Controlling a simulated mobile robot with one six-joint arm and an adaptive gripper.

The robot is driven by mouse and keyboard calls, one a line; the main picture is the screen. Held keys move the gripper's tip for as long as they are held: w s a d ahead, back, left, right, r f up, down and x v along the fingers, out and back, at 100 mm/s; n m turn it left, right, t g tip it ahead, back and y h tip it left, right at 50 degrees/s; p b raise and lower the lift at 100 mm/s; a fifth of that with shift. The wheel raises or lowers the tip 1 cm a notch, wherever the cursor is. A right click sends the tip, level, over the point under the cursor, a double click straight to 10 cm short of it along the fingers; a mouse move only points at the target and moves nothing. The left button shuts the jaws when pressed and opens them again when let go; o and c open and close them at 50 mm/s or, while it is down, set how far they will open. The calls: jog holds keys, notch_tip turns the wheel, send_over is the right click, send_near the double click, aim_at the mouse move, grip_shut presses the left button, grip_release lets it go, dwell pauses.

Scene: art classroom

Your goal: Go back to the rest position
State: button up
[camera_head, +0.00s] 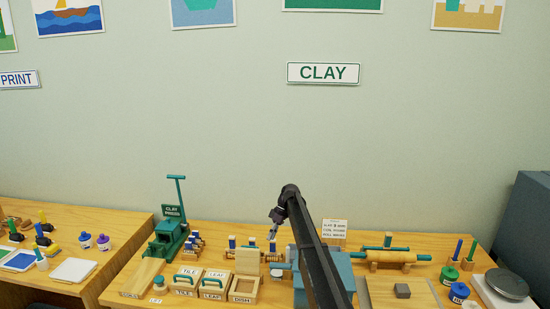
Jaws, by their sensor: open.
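My gripper (272,232) hangs from the end of my dark arm, above the middle of the clay table (118,290). It is small in the view, points down and to the left, and looks open with nothing seen between its fingers. A blue-grey block-like object (343,264) stands behind my arm and is partly hidden by it. The wooden rolling pin with green ends (390,257) lies to the right of my arm.
The green clay press (167,238) stands at the left. Wooden boxes marked TILE (186,280), LEAF (214,284) and DISH (244,289) sit near the front.

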jog(key=s+d+f+m+t+b, duration=0.1)
jog(key=s+d+f+m, duration=0.1)
jog(key=s, duration=0.4)
jog(key=s+d+f+m+t+h+b, duration=0.1)
jog(key=s+d+f+m, duration=0.1)
jog(key=s+d, duration=0.2)
jog(key=s+d+f+m+h+b, duration=0.1)
jog(key=s+d+f+m, duration=0.1)
jog(key=s, duration=0.8)
jog(key=shift+s+d+f+m+t, duration=0.15)
jog(key=shift+d+m+t, duration=0.25)
jog(key=shift+d, duration=0.5)
jog(key=s+d+f+m+t+h+b, duration=0.1)
jog(key=s+d+f+m, duration=0.1)
jog(key=s, duration=0.8)
jog(key=s+d+f+m+t+h+b, duration=0.1)
jog(key=s+d+m, duration=0.3)
jog(key=s, duration=0.6)
jog(key=d+f+h+b, duration=0.1)
jog(key=d, duration=0.1)
jog(key=shift+d+m+b, duration=0.3)
jog(key=shift+d+m, duration=0.1)
jog(key=shift+s+f, duration=0.1)
jog(key=shift+s, duration=0.1)
